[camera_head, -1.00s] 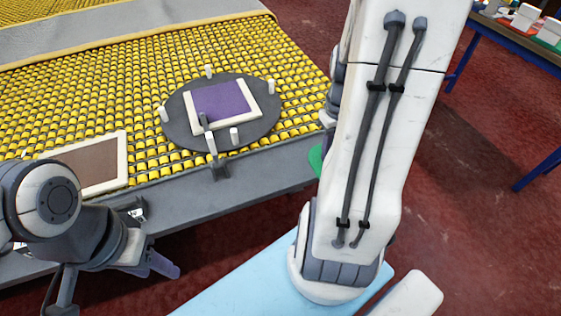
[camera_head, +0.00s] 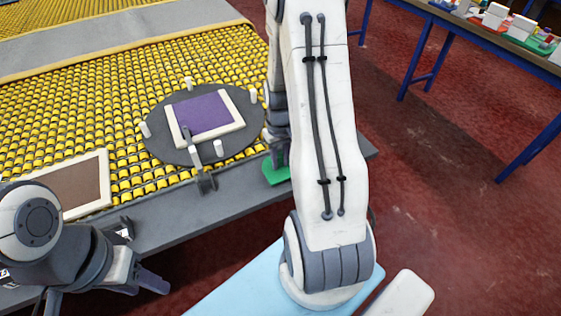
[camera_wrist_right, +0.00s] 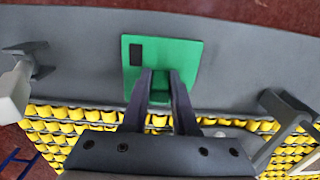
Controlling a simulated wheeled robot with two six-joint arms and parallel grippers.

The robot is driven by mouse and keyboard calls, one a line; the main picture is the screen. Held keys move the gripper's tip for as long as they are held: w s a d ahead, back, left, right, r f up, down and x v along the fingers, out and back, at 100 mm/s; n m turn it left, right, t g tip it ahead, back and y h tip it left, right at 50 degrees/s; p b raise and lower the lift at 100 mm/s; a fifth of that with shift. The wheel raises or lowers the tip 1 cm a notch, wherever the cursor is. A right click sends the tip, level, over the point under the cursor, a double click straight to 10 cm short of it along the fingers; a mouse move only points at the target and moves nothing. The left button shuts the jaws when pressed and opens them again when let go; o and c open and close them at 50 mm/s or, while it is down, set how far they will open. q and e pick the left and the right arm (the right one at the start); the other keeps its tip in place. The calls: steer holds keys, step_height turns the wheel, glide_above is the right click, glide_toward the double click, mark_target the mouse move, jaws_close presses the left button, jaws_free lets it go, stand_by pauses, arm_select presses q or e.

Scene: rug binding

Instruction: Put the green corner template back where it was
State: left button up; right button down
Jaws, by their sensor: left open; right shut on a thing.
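The green corner template (camera_head: 276,171) shows partly in the head view, at the grey front edge of the table, with my right arm covering the rest. In the right wrist view the green corner template (camera_wrist_right: 190,58) is a flat green plate with a dark rectangle near one corner. My right gripper (camera_wrist_right: 161,88) is shut on a raised green part in the plate's middle. The plate is over the grey edge strip; I cannot tell if it touches. My left gripper (camera_head: 150,282) is open and empty at the lower left, in front of the table edge.
A dark round turntable (camera_head: 165,142) with white pegs carries a purple rug sample (camera_head: 203,114) in a cream frame. A brown framed piece (camera_head: 78,190) lies left. The grey edge strip (camera_head: 232,202) is bare beside the clamp (camera_head: 204,180). A second table (camera_head: 470,25) stands at back right.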

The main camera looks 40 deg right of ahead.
steer(key=shift+f, duration=0.65)
steer(key=shift+f, duration=0.2)
steer(key=c, duration=0.7)
jaws_free()
steer(key=shift+r, duration=0.15)
